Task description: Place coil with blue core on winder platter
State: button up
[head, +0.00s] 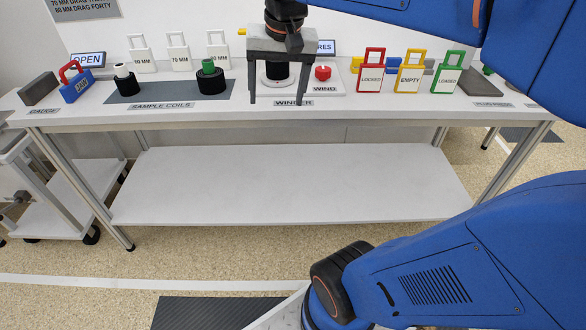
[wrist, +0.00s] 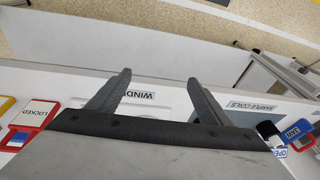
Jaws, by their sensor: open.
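My gripper (head: 278,94) is open over the winder, with its two fingers apart and pointing down. Behind and between the fingers, a black coil (head: 277,72) appears to sit on the white winder platter (head: 268,83). My gripper covers the coil's top, so its core colour is hidden. In the wrist view the open fingers (wrist: 160,77) show with the winder label between them and no coil visible there. On the sample mat (head: 160,93) stand a coil with a white core (head: 125,82) and a coil with a green core (head: 211,82). No blue core is visible.
A red knob (head: 322,73) is right of the platter. Upright red, yellow and green signs (head: 409,78) stand farther right. White size tags (head: 179,56) stand behind the sample coils. A blue block with a red handle (head: 76,84) is at left. The lower shelf (head: 290,185) is empty.

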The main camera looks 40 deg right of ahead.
jog(key=s+a+f+n+t, duration=0.1)
jog(key=s+a+f+n, duration=0.1)
jog(key=s+f, duration=0.4)
jog(key=s+a+f+n+t, duration=0.1)
jog(key=s+f+n, duration=0.3)
jog(key=f, duration=0.3)
jog(key=shift+s+a, duration=0.4)
jog(key=shift+s, duration=0.45)
